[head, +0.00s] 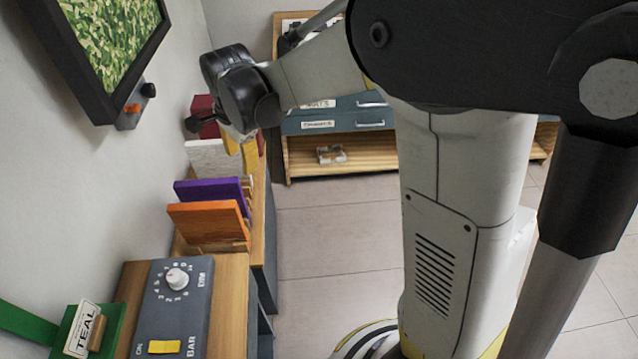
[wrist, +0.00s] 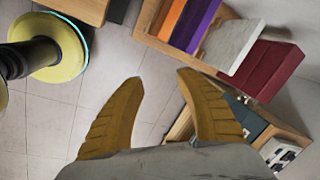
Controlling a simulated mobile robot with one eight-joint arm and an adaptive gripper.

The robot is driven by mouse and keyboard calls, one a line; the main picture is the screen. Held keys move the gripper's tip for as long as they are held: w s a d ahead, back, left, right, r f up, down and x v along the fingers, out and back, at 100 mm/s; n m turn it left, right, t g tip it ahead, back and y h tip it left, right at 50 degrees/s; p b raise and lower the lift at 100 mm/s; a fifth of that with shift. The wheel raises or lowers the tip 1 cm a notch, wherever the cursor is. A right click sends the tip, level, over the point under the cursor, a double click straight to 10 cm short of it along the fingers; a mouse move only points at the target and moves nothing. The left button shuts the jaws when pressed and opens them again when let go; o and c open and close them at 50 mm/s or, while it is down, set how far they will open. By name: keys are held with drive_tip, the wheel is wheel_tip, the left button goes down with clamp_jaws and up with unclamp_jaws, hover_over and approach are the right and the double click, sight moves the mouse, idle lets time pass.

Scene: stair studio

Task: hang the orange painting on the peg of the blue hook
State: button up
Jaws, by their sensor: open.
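The orange painting (head: 205,222) is a flat orange panel. It leans in a wooden rack on the cabinet top along the left wall, nearest in a row of panels. Its edge also shows at the top of the wrist view (wrist: 172,18). My gripper (wrist: 160,85) is open and empty, its two yellow fingers spread over the floor, apart from the panels. In the head view my gripper (head: 234,143) is partly hidden beyond the orange painting, near the white and dark red panels. I cannot make out a blue hook in either view.
Purple (head: 212,190), white (head: 212,156) and dark red (head: 204,112) panels stand behind the orange one. A dial box (head: 172,315) and a green piece labelled TEAL (head: 84,330) lie nearer. A framed green picture (head: 112,38) hangs above. Floor (head: 320,235) is clear right of the cabinet.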

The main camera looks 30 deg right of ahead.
drive_tip(key=s+d+r+n+t, duration=0.1)
drive_tip(key=s+d+r+n, duration=0.1)
drive_tip(key=s+n, duration=0.3)
drive_tip(key=s+d+r+n+t, duration=0.2)
drive_tip(key=s+d+r+n, duration=0.1)
drive_tip(key=s, duration=0.6)
drive_tip(key=s+d+r+n+t, duration=0.1)
drive_tip(key=s+d+r+n, duration=0.1)
drive_tip(key=s+d+n, duration=0.3)
drive_tip(key=shift+s+r+n+t, duration=0.25)
drive_tip(key=shift+s+n+t, duration=0.15)
drive_tip(key=shift+s+n, duration=0.6)
drive_tip(key=shift+s, duration=0.15)
